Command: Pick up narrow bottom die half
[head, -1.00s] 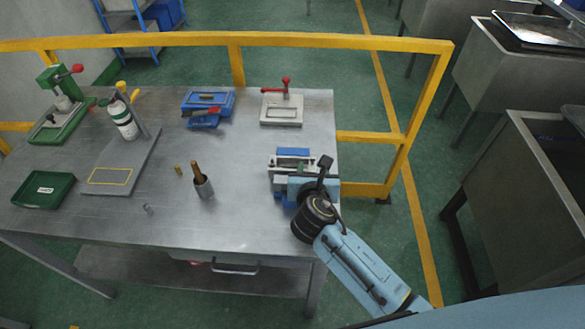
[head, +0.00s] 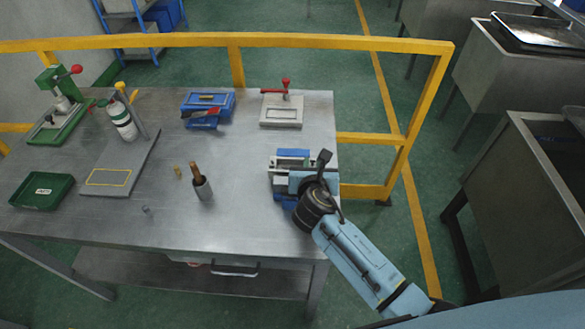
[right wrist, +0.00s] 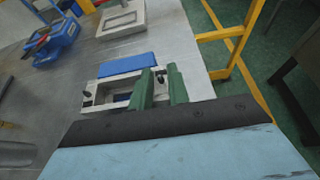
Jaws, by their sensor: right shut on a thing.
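My right gripper (head: 296,183) is over the grey die fixture (head: 276,164) at the right end of the table. In the right wrist view its two green fingers (right wrist: 161,80) point down at the fixture (right wrist: 104,94). They are shut on a small part between them, taken as the narrow bottom die half; the fingers and gripper body hide most of it. I cannot tell whether it is clear of the fixture. A blue block (head: 293,153) lies along the fixture's far side. My left gripper is not in view.
A grey clamp plate with a red handle (head: 281,110) stands behind the fixture. A blue box (head: 207,104), a cup with a brown-handled tool (head: 203,189), a green tray (head: 41,191) and a green press (head: 60,112) are further left. A yellow rail (head: 237,62) runs behind.

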